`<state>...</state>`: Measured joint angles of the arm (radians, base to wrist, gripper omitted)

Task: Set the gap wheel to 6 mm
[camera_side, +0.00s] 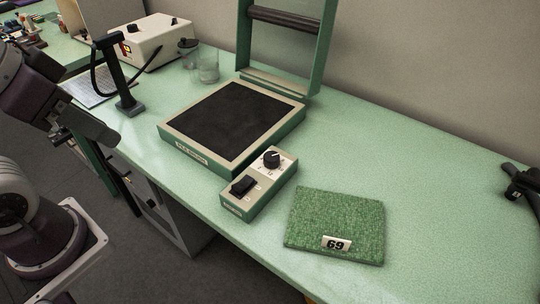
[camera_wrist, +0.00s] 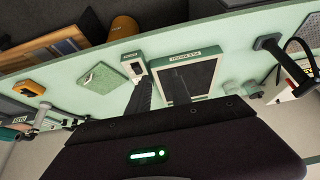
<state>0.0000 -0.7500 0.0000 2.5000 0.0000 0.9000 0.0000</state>
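A small green and cream control box (camera_side: 258,184) stands on the bench in front of the framed black bed. On its top are a round black knob (camera_side: 271,159) with a white pointer mark, which looks like the gap wheel, and a black rocker switch (camera_side: 243,185). The scale around the knob is too small to read. The box also shows in the wrist view (camera_wrist: 133,67), where a dark part of my gripper (camera_wrist: 141,97) rises in front of it. In the side view my gripper (camera_side: 66,137) is at the far left, well away from the knob. Its fingers are not clear.
The black bed (camera_side: 228,121) has a raised green frame (camera_side: 323,45) behind it. A green tufted pad (camera_side: 338,222) marked 69 lies right of the box. A black post stand (camera_side: 128,95), glass jars (camera_side: 207,68) and a white box (camera_side: 155,42) stand left. The bench's right part is mostly clear.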

